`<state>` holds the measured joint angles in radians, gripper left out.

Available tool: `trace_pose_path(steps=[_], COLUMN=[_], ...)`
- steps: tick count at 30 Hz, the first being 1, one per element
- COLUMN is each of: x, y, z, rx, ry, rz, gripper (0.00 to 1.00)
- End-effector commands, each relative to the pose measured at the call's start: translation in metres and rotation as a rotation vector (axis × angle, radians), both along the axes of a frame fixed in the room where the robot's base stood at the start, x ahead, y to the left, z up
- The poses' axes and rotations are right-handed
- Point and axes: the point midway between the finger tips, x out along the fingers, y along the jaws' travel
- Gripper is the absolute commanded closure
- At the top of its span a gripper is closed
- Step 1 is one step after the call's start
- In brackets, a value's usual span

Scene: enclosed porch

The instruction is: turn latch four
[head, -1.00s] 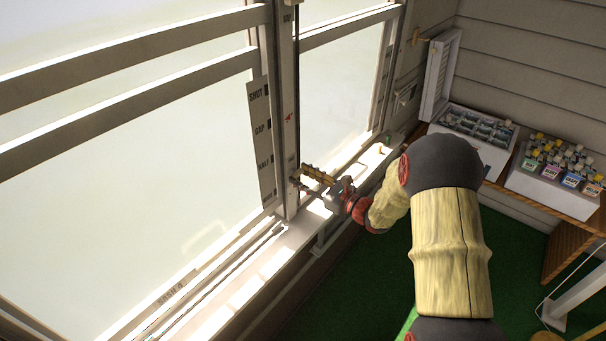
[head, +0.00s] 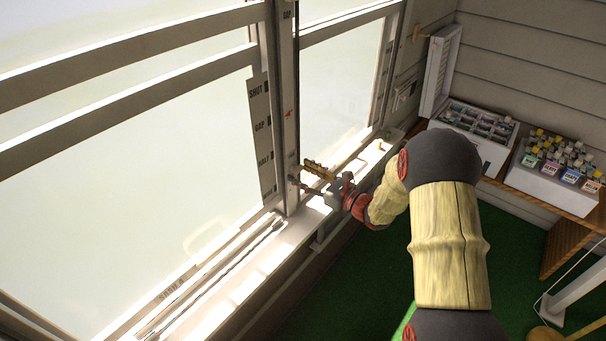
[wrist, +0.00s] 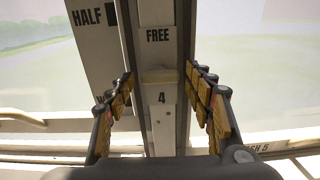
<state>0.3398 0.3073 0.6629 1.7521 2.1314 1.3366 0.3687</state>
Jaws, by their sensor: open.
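The window post (head: 286,110) stands between two sashes in the head view. In the wrist view the post carries a FREE label (wrist: 157,35) and, below a pale projecting block (wrist: 160,75), a plate marked 4 (wrist: 161,98). I cannot tell which part of these is the latch that turns. My gripper (head: 318,172) is close to the post, low down near the sill. In the wrist view my gripper (wrist: 160,79) is open, with one yellow-padded finger on each side of the post's marked strip. I see nothing held between the fingers, and contact is unclear.
The pale sill (head: 245,285) lies below. A wooden shelf (head: 560,250) at the right holds white boxes of small bottles (head: 548,185). Green floor is open beneath my arm.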

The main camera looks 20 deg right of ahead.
Motion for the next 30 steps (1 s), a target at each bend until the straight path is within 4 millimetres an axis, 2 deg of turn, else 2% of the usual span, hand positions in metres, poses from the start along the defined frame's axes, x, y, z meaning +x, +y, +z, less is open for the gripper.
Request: trace_pose_path(steps=[9,14,24,30], x=[0.0,-0.009,-0.063,-0.087], y=[-0.001,-0.009,-0.049,-0.065], z=[0.001,0.001,0.001,0.0], rx=[0.0,-0.001,-0.001,-0.001], ry=[-0.001,-0.002,-0.001,-0.001], rz=[0.0,-0.003,-0.005,-0.003], gripper=[0.44,0.44,0.44,0.44])
